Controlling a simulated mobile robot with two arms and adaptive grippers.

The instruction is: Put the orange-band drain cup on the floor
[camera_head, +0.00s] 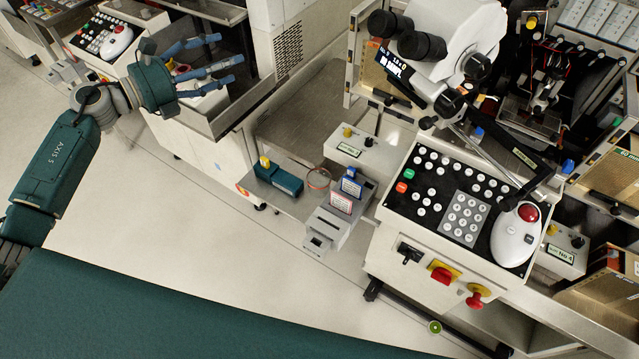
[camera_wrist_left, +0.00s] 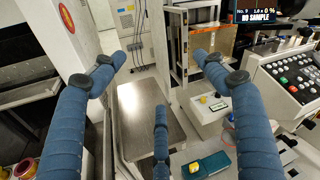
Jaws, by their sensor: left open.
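My left gripper (camera_head: 226,62) is open and empty, its blue fingers spread over a steel-topped bench at the upper left. It also shows in the left wrist view (camera_wrist_left: 158,88), with nothing between the fingers. I cannot make out a cup with an orange band for certain. Small red and yellow items (camera_head: 180,70) lie partly hidden behind the fingers; yellow and red round items (camera_wrist_left: 22,170) show at the lower left of the wrist view, too cut off to name. The pale floor (camera_head: 150,235) is bare at the left. My right gripper is not in view.
A control console (camera_head: 460,205) with a microscope (camera_head: 440,50) stands at the right. A grey dispenser-like box (camera_head: 330,230) and a teal box (camera_head: 278,178) sit before it.

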